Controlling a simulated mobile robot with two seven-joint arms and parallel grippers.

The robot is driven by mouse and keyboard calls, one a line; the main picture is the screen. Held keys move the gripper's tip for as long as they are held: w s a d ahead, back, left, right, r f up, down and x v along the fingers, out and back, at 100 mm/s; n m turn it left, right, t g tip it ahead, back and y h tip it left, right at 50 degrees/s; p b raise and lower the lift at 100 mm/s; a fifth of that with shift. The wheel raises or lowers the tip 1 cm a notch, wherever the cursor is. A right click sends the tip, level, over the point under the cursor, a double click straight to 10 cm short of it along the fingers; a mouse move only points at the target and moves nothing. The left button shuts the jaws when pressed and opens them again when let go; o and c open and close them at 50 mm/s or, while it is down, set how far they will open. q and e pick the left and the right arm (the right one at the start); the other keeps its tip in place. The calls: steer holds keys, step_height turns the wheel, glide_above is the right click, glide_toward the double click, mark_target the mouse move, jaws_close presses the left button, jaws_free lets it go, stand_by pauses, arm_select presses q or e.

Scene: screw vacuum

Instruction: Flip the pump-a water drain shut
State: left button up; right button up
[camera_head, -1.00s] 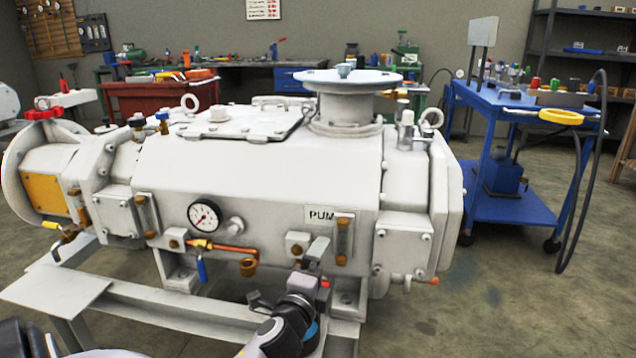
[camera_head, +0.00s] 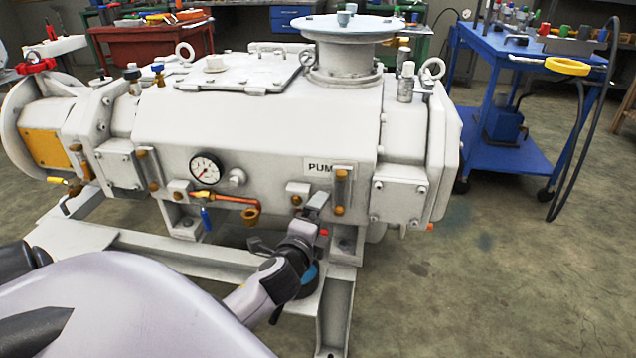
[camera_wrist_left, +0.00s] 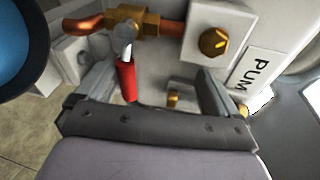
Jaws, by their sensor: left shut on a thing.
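Pump-a is the large off-white machine (camera_head: 270,130) with a "PUM…" label (camera_head: 317,164), partly covered by a sight glass. In the left wrist view, a drain valve with a brass body (camera_wrist_left: 133,20), copper pipe (camera_wrist_left: 85,25) and red lever handle (camera_wrist_left: 126,80) lies at my left gripper. My left gripper (camera_wrist_left: 155,82) is shut on the red handle, which runs between its grey fingers; exact contact is unclear. In the head view, my left gripper (camera_head: 305,212) is below the label and hides most of the valve. My right gripper is out of view.
A blue-handled valve (camera_head: 205,218) hangs under the gauge (camera_head: 205,167), left of my gripper. The pump's pale steel frame (camera_head: 185,257) runs below. A blue cart (camera_head: 500,155) stands at right. The floor (camera_head: 480,280) in front right is clear.

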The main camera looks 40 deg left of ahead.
arm_select(q)
steer(key=shift+v, duration=1.25)
steer(key=c, duration=0.5)
steer(key=shift+b+v, duration=0.3)
steer(key=shift+v, duration=0.75)
steer(key=shift+c, duration=0.2)
steer(key=shift+s+d+f+b, duration=0.1)
steer(key=shift+s+d+f, duration=0.15)
steer(key=shift+s, duration=0.25)
steer(key=shift+s+d+f+b, duration=0.1)
steer(key=shift+s+d+f, duration=0.1)
steer(key=shift+s, duration=0.25)
steer(key=shift+s+d+f+b, duration=0.1)
steer(key=shift+s+d+f, duration=0.15)
steer(key=shift+s, duration=0.25)
steer(key=shift+r, duration=0.1)
